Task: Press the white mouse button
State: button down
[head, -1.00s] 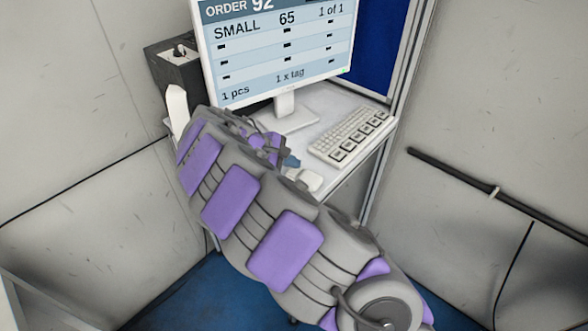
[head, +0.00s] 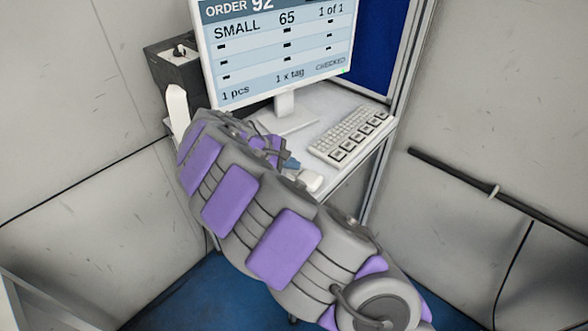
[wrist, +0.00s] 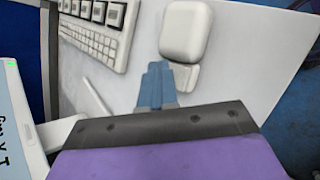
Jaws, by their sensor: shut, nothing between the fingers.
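The white mouse (wrist: 187,32) lies on the light desk, its rounded body at the top of the wrist view. Its button end (wrist: 186,76) faces my gripper. My gripper (wrist: 160,70) has blue-grey fingers closed together with nothing between them. The fingertips are at the left part of the button end and overlap it in the picture; I cannot tell whether they touch it. In the head view the mouse (head: 311,181) is partly hidden behind my arm, with the gripper tips (head: 292,163) just beside it.
A white keyboard (head: 351,134) lies to the right of the monitor (head: 275,55) on the desk (head: 330,101). The screen shows an order and the word CHECKED. A dark box (head: 172,75) stands at the left. The desk's front edge is close to the mouse.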

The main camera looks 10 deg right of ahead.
aim_at(292, 172)
jog(key=shift+r+p, duration=0.7)
jog(key=shift+r, duration=0.15)
jog(key=shift+r+p, duration=1.7)
jog(key=shift+r, duration=0.8)
